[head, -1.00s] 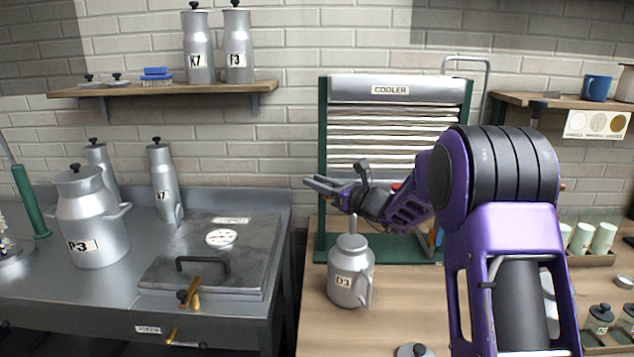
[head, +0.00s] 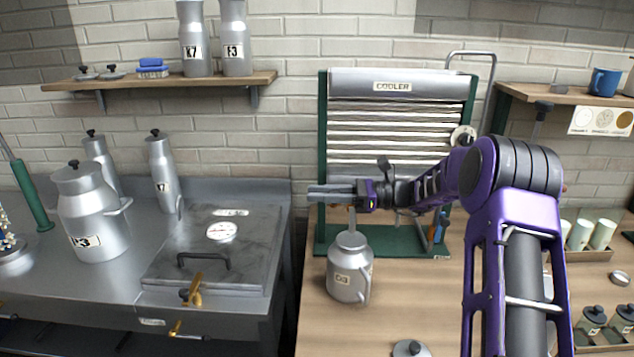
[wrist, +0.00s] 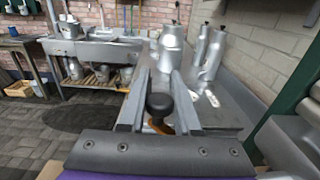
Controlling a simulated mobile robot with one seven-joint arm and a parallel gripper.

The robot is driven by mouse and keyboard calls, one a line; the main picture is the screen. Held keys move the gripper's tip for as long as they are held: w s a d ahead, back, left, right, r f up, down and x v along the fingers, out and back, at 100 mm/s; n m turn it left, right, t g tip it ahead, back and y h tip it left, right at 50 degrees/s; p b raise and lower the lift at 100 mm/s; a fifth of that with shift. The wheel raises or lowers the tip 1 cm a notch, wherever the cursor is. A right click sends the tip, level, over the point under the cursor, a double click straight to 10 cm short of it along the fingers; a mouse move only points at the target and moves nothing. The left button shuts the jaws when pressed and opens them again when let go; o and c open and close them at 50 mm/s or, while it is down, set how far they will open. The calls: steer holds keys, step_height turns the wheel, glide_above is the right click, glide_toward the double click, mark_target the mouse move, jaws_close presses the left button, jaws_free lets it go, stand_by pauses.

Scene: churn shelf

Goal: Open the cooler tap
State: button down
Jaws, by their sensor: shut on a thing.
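The cooler (head: 398,86) stands at centre in the head view, a labelled panel of pale horizontal tubes in a green frame. My gripper (head: 318,194) is level in front of its lower left part, pointing left. In the wrist view its fingers are shut on a black knob (wrist: 160,103) with brass-coloured metal below it, seemingly the tap's handle. In the head view the fingers hide the knob. A thin grey stem shows just below the fingers, above the metal can D3 (head: 349,280), which stands upright on the wooden counter. I cannot tell how far the tap is turned.
A metal vat (head: 240,243) with a brass tap (head: 195,291) stands at left, near the can P3 (head: 92,212). A grey lid (head: 412,348) lies at the front of the wooden counter (head: 400,305). Jars and pale cups stand at right.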

steer(key=shift+s+d+n+g+p, duration=0.3)
steer(key=shift+s+n+g, duration=0.3)
steer(key=shift+g, duration=0.5)
steer(key=shift+w, duration=0.1)
steer(key=c, duration=0.6)
jaws_free()
steer(key=shift+d, duration=0.1)
steer(key=d, duration=1.1)
steer(key=w+d, duration=0.1)
steer(key=d, duration=0.5)
steer(key=shift+d, duration=0.1)
